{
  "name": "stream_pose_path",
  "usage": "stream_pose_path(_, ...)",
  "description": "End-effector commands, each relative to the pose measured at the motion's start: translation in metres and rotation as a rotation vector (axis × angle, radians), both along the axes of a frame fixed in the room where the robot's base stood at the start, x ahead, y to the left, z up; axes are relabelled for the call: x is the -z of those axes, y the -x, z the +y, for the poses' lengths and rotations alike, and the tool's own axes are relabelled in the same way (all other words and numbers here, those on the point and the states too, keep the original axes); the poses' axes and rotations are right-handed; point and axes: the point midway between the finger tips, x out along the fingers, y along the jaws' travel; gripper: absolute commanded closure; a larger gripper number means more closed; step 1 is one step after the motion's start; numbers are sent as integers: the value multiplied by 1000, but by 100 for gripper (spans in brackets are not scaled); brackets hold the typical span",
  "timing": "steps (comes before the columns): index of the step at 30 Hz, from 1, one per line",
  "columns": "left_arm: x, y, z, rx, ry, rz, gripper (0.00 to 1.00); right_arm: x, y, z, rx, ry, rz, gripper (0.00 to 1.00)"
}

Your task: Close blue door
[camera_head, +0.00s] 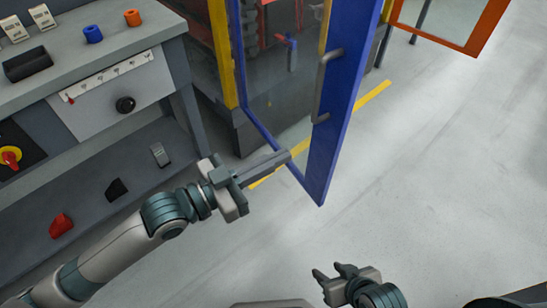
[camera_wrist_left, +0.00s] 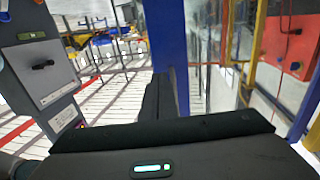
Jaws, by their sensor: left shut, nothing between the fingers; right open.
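The blue door (camera_head: 338,120) has a blue frame around a clear pane and stands open, swung out from the yellow-framed machine. Its grey handle (camera_head: 320,84) is on the wide blue edge post. My left gripper (camera_head: 288,156) is shut and empty, its fingertips at the lower pane beside that post; I cannot tell whether they touch it. In the left wrist view, the closed fingers (camera_wrist_left: 158,98) point toward a blue upright (camera_wrist_left: 163,42). My right gripper (camera_head: 338,272) is open and empty, low in the head view, over the floor and away from the door.
A grey workbench (camera_head: 110,45) with a drawer, a black knob and blue and orange rings stands at the left. An orange-framed door (camera_head: 486,30) is open at the top right. A yellow stripe (camera_head: 373,95) marks the floor. Open floor (camera_head: 440,160) lies at the right.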

Motion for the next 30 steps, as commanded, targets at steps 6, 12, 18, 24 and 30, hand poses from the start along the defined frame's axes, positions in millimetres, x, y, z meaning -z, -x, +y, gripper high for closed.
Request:
stream_pose_path(6,-1,-15,-30,1,4,-1,100,0,0,0,1,1,2,59)
stream_pose_path(12,-1,-31,-59,0,4,-1,100,0,0,0,1,1,2,59)
stream_pose_path(18,-1,-45,-85,0,2,0,100,1,-1,0,2,-1,-1,59)
stream_pose_path(24,0,-53,-100,-1,1,0,100,1,-1,1,1,-4,-4,59)
stream_pose_path(30,0,-55,-104,-1,1,0,100,0,-1,2,1,-5,-6,59)
